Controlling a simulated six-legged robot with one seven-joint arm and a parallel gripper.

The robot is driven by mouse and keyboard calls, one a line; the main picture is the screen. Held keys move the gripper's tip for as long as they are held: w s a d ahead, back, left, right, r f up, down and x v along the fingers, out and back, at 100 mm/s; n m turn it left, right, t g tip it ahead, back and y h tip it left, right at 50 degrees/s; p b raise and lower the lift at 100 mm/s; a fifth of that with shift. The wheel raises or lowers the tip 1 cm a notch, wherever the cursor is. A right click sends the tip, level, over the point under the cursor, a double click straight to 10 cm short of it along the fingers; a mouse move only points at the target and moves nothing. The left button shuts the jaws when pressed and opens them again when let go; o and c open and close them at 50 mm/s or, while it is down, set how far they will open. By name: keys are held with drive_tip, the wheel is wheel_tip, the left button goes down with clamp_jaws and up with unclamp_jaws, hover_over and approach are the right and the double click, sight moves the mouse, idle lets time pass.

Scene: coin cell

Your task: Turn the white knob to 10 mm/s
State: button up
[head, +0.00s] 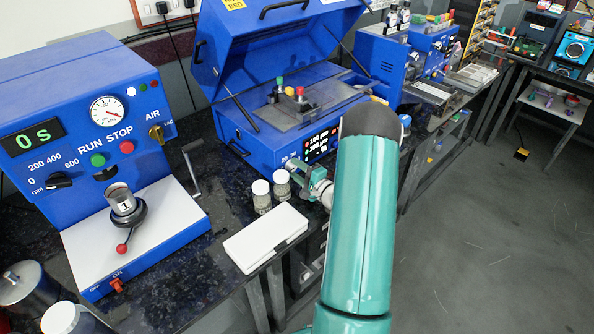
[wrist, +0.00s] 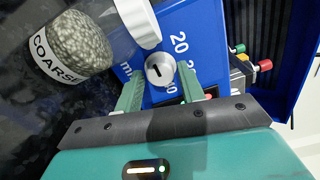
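The white knob (wrist: 160,69) shows in the wrist view as a pale round dial with a short dark mark on its face. It sits on a blue panel (wrist: 190,20) with white numbers around it, partly cut off by my gripper. My gripper (wrist: 163,74) has its two green fingers apart, one on each side of the knob, with small gaps seeming to show; contact cannot be told.
Two white-capped jars (head: 262,196) stand just left of my gripper; one, labelled COARSE (wrist: 72,45), is close in the wrist view. A white case (head: 265,238) lies in front. Open floor (head: 480,240) lies to the right.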

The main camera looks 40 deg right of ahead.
drive_tip(key=s, duration=1.3)
drive_tip(key=shift+s+d, duration=0.15)
drive_tip(key=shift+s, duration=0.25)
